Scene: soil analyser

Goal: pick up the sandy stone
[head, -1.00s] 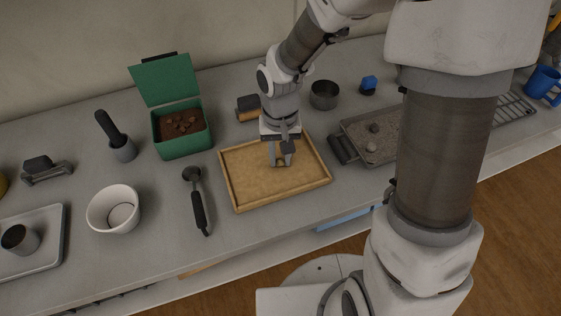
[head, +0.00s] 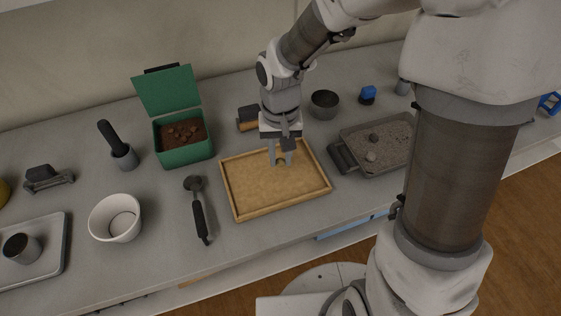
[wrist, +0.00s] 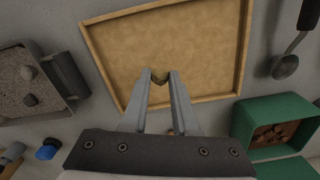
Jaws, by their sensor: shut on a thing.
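The sandy stone (wrist: 160,77) is a small yellow-brown lump between my fingertips in the wrist view. In the head view only a little of it shows, low between the fingers. My gripper (head: 281,162) points down over the wooden tray (head: 238,211) and is shut on the stone; it also shows in the wrist view (wrist: 161,73). The tray is shallow, with a raised rim and a tan floor close in colour to the stone. I cannot tell whether the stone touches the tray floor.
A grey pan (head: 386,163) with two stones stands right of the tray. A scoop (head: 199,211), an open green box (head: 186,154) of soil and a white pot (head: 115,217) stand left. A metal cup (head: 324,104) and a wooden-handled tool (head: 247,117) are behind.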

